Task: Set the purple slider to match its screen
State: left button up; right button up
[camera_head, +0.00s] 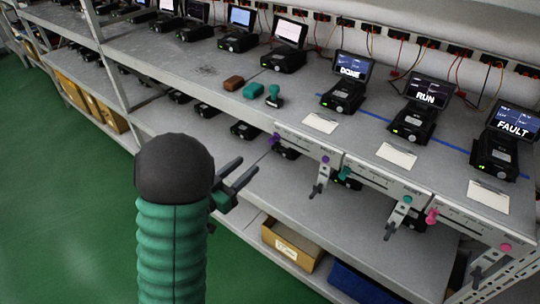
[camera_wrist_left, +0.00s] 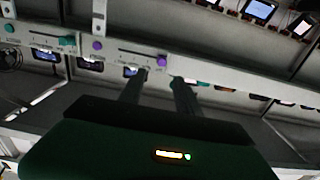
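The purple slider knob (camera_head: 273,138) is at the left end of its white panel (camera_head: 300,146) on the shelf's front edge. A purple dot (camera_head: 325,159) marks the panel's right end. The screen behind this panel (camera_head: 353,67) reads DONE. My left gripper (camera_head: 249,168) is open and empty, in front of and a little below the knob, apart from it. In the left wrist view its two fingers (camera_wrist_left: 159,78) are spread, with the purple knob (camera_wrist_left: 162,61) just beyond the gap between the tips. My right gripper is not in view.
Panels with a teal knob (camera_head: 344,173) and a pink knob (camera_head: 431,215) continue to the right, under RUN (camera_head: 432,92) and FAULT (camera_head: 517,122) screens. Dark levers (camera_head: 318,188) hang below the panels. A lower shelf holds boxes (camera_head: 292,246).

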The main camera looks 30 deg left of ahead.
aim_at(271, 142)
pick_arm(q)
jog(key=w+p, duration=0.1)
jog(key=w, duration=1.1)
jog(key=shift+r, duration=0.1)
jog(key=shift+d+r, duration=0.1)
jog(key=shift+d, duration=0.25)
jog(key=shift+a, duration=0.2)
grip_shut()
jog(key=shift+d, duration=0.1)
